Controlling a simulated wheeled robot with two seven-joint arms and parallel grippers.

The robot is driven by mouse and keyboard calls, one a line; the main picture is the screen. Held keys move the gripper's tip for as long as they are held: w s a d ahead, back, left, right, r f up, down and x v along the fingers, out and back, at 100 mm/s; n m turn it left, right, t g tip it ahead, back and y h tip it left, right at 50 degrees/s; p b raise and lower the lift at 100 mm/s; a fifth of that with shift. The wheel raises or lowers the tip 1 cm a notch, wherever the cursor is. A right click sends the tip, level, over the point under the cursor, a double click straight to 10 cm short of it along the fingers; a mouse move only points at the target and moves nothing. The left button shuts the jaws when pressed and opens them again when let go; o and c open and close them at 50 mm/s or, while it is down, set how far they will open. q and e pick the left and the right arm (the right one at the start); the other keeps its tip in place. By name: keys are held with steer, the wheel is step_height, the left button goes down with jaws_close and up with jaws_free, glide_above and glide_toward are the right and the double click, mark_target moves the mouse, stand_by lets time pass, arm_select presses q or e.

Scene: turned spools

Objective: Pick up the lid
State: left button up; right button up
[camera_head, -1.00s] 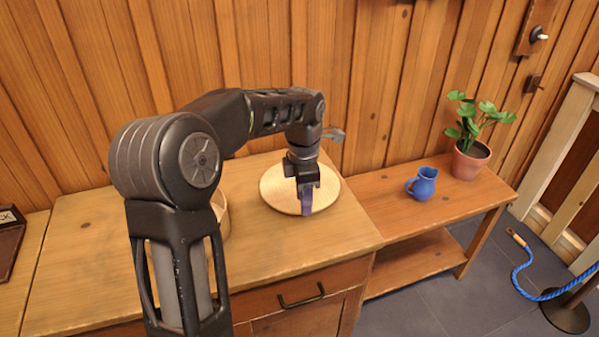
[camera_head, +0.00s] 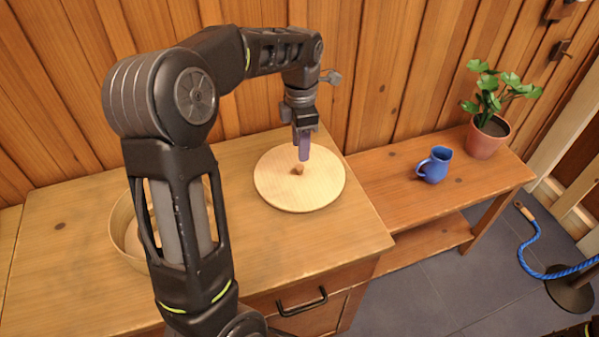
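The lid (camera_head: 318,189) is a round, pale wooden disc with a small brown knob (camera_head: 299,169) at its middle. It lies flat near the right end of the wooden cabinet top. My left gripper (camera_head: 304,155) points down just behind and above the knob. Its purple-grey fingers overlap in this view, so I cannot tell how far apart they are. Nothing shows held between them, and the knob is visible below the tips. My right gripper is out of view.
A round wooden tub (camera_head: 122,226) stands left on the cabinet top (camera_head: 75,285), partly hidden by my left arm. A lower bench (camera_head: 385,205) on the right carries a blue jug (camera_head: 434,165) and a potted plant (camera_head: 487,137). A plank wall stands close behind.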

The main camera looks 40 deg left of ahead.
mark_target(299, 166)
arm_select(q)
steer(key=shift+f, duration=1.15)
steer(key=shift+a+f+p, duration=0.15)
steer(key=shift+f+p, duration=0.45)
steer(key=shift+f, duration=2)
jaws_close()
